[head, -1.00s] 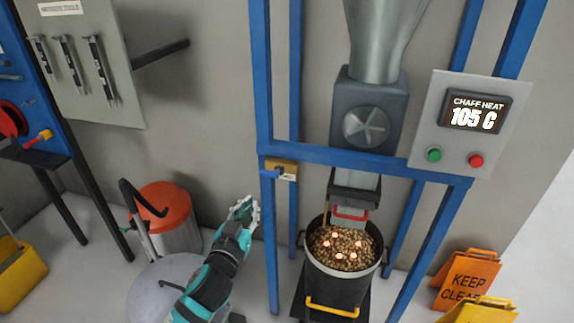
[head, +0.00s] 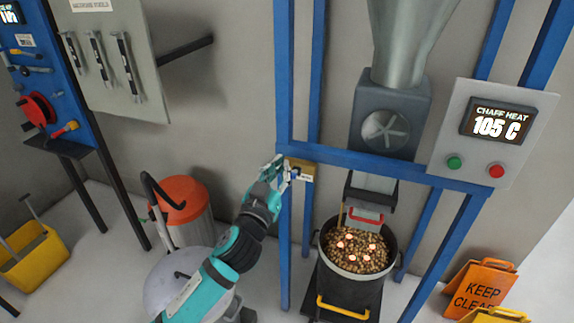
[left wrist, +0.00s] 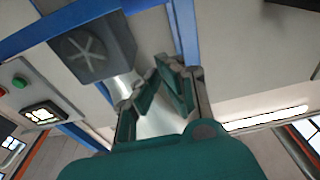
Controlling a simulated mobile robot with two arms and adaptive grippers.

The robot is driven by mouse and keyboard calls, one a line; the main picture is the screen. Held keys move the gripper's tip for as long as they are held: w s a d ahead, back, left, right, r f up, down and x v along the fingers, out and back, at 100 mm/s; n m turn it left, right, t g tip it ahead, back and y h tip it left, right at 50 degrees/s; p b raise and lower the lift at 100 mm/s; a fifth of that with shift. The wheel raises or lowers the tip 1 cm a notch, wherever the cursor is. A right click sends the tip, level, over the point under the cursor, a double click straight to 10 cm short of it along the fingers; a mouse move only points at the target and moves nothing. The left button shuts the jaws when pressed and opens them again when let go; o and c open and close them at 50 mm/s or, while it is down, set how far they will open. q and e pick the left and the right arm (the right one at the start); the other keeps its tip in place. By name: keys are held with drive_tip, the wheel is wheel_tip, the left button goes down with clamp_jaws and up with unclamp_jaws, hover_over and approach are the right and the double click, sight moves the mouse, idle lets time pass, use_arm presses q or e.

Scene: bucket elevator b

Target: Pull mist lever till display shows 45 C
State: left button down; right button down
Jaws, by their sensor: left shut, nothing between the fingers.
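The display (head: 497,123) on the grey panel reads "CHAFF HEAT 105 C". A small brass-coloured box (head: 308,173) with a white label is fixed to the blue frame's crossbar; the blue lever on its left side is mostly hidden behind my gripper. My left gripper (head: 281,169) is at the box's left side, over the lever; I cannot tell whether it touches it. It is shut with nothing between its fingers, which also show in the left wrist view (left wrist: 168,75). The bucket (head: 343,271) below the chute holds brown chaff with several glowing spots. My right gripper is out of view.
Blue frame posts (head: 285,240) stand beside my left arm. An orange-lidded drum (head: 181,195) stands at left. A green button (head: 454,162) and a red button (head: 496,171) sit below the display. An orange "KEEP CLEAR" sign (head: 478,285) stands at lower right.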

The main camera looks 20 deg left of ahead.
use_arm(q)
drive_tip(key=w, duration=0.3)
drive_tip(key=w+r+p, duration=0.1)
drive_tip(key=w, duration=0.1)
drive_tip(key=shift+w+d+r, duration=0.1)
drive_tip(key=shift+w+d, duration=0.05)
drive_tip(key=shift+w, duration=0.25)
drive_tip(key=shift+s+f, duration=0.2)
drive_tip(key=shift+f, duration=0.55)
drive_tip(key=shift+s+f, duration=0.25)
drive_tip(key=shift+f, duration=0.45)
drive_tip(key=shift+s+f, duration=0.2)
drive_tip(key=shift+f, duration=0.55)
